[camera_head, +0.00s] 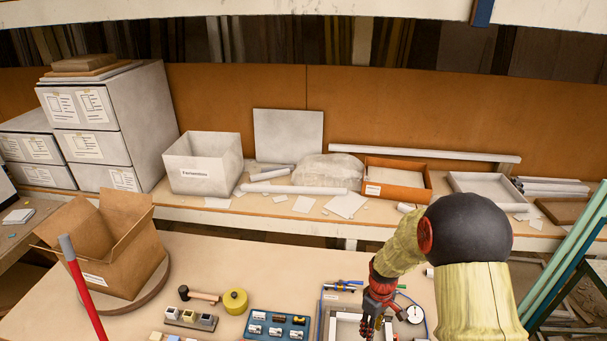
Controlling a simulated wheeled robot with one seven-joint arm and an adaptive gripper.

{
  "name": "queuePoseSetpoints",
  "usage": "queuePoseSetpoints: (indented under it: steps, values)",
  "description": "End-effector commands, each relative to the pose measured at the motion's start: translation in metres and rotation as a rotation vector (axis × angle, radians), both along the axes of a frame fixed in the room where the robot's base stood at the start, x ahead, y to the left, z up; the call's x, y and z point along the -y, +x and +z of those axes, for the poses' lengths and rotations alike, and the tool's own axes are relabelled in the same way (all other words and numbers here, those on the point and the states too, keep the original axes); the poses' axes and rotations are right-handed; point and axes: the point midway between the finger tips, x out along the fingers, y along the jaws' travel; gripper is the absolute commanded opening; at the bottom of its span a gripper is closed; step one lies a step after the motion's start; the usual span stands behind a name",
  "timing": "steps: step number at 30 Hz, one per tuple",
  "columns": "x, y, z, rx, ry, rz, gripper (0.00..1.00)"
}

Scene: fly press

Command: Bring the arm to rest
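My arm rises at the right of the head view and bends over at a dark round joint. My gripper (374,322) points down at the bottom edge of the picture, over a grey-framed tray (328,318) on the near table. Its fingertips are small and partly cut off by the edge, so I cannot tell whether it is open or holds anything. The fly press itself does not show clearly.
On the near table are an open cardboard box (108,247), a mallet (198,295), a yellow round thing (235,300), a blue tray (262,318) of small blocks and a dial gauge (414,314). Behind, a bench holds a white bin (203,170) and an orange tray (397,192). Green-blue bars (575,260) lean right.

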Motion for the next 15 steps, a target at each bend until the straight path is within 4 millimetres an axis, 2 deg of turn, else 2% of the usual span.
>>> queuePoseSetpoints:
  steps: [9,15]
  values:
    - [-0.007,-0.064,0.091,0.02,-0.023,-0.375,0.31]
    - [-0.012,-0.11,0.136,0.076,-0.02,-0.547,0.31]
